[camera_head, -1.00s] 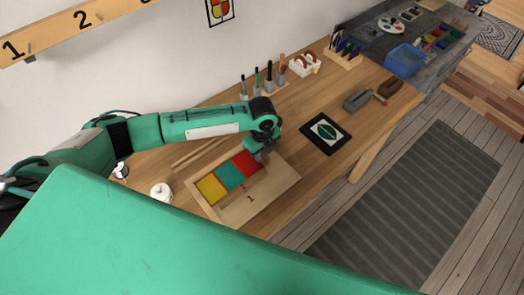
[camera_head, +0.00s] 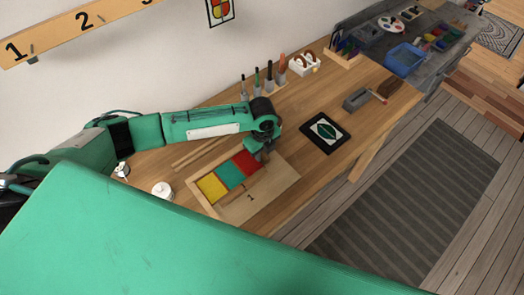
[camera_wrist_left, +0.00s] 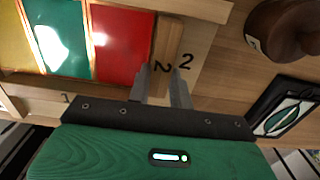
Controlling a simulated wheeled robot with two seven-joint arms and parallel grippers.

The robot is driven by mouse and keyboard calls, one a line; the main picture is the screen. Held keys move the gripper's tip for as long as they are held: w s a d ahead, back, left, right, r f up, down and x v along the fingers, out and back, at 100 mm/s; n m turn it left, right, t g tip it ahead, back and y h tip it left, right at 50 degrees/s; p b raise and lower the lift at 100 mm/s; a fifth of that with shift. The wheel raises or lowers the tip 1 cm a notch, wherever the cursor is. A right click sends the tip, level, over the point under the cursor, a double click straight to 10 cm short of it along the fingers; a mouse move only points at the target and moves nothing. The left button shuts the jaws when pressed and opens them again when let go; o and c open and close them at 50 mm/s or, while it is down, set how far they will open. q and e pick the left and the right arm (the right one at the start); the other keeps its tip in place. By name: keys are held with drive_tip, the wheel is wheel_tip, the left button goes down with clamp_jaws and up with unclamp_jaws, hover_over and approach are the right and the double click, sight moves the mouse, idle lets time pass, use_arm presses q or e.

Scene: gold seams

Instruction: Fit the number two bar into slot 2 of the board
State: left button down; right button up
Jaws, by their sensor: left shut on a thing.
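The board (camera_head: 278,186) is a light wooden tray with yellow, teal and red panels; a printed 1 shows on its bare wood. In the left wrist view, the board (camera_wrist_left: 214,48) carries a printed 2 beside the red panel. The number two bar (camera_wrist_left: 167,38) is a small brown wooden bar with a 2 on its end. It lies along the red panel's right edge, next to the printed 2. My left gripper (camera_head: 264,157), also in the wrist view (camera_wrist_left: 162,84), is shut on the bar's near end. I cannot tell whether the bar is fully seated. My right gripper is not in view.
A black framed leaf picture (camera_head: 325,132) lies right of the board. A white jar (camera_head: 162,190) stands to the left. Upright tools (camera_head: 268,76) and a white rack (camera_head: 304,63) stand along the back.

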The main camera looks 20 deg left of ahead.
use_arm(q)
drive_tip(key=c, duration=1.2)
unclamp_jaws()
drive_tip(key=o, duration=0.5)
wheel_tip(320, 180, up, 7)
drive_tip(key=p, duration=0.7)
drive_tip(key=shift+f, duration=0.1)
